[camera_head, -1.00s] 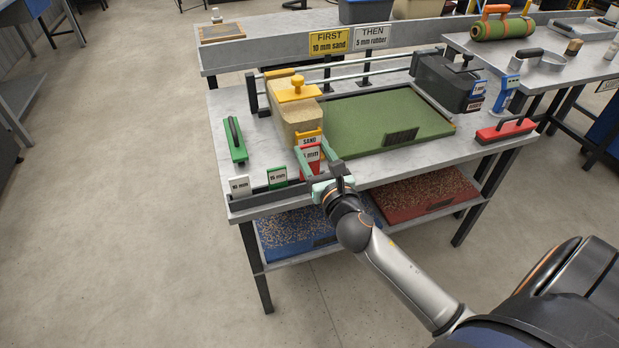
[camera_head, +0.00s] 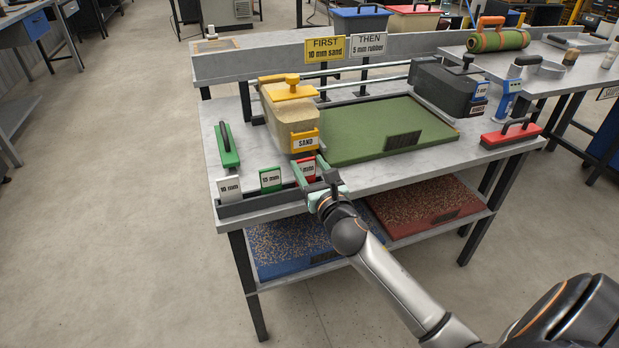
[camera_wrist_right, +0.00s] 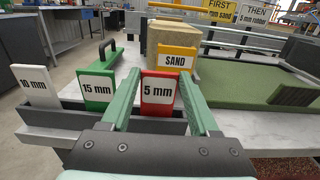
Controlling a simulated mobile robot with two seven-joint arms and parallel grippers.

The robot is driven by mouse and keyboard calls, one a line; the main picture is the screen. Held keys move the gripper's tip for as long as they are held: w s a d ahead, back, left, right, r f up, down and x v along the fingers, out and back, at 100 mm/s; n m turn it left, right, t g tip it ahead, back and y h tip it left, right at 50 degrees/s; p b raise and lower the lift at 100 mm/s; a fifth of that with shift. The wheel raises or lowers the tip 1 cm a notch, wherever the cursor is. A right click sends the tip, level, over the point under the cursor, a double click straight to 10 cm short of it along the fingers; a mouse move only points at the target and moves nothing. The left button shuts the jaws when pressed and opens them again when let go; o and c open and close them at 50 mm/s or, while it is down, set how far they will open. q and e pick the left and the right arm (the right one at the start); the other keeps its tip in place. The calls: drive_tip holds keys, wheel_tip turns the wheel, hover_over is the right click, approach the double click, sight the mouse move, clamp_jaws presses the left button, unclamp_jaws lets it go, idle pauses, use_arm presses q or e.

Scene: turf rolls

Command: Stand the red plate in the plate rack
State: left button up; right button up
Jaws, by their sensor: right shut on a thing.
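The red plate (camera_head: 305,171), labelled 5 mm, is upright at the right end of the dark plate rack (camera_head: 262,202) on the table's front left edge. In the right wrist view, the red plate (camera_wrist_right: 158,92) stands between my two green fingers, and its lower edge is at the rack's front wall, which hides any part below. My right gripper (camera_head: 309,163) is shut on it from the front. A white 10 mm plate (camera_head: 229,188) and a green 15 mm plate (camera_head: 270,180) stand to its left in the rack. My left gripper is not in view.
A yellow-lidded sand hopper (camera_head: 292,112) stands just behind the red plate. The green turf (camera_head: 365,128) lies to the right of it. A green-based handled block (camera_head: 228,147) lies behind the rack, and a red one (camera_head: 510,134) is at the table's right end.

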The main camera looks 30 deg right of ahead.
drive_tip(key=shift+f, duration=0.3)
drive_tip(key=o, duration=1.3)
drive_tip(key=shift+o, duration=0.2)
drive_tip(key=shift+r, duration=0.25)
drive_tip(key=v, duration=1.2)
drive_tip(key=s+a+f+m+g+y, duration=0.2)
drive_tip(key=s+a+f+m+g, duration=0.1)
drive_tip(key=a+f+m, duration=0.3)
drive_tip(key=s+a+f+m+g+y, duration=0.2)
drive_tip(key=s+a+f+m, duration=0.4)
drive_tip(key=f+m, duration=0.4)
drive_tip(key=s+a+f+m+g+y, duration=0.3)
drive_tip(key=s+a+f+m, duration=0.2)
drive_tip(key=m, duration=0.9)
wheel_tip(320, 180, down, 3)
drive_tip(key=shift+a+m+g+p, duration=0.3)
drive_tip(key=shift+a, duration=0.2)
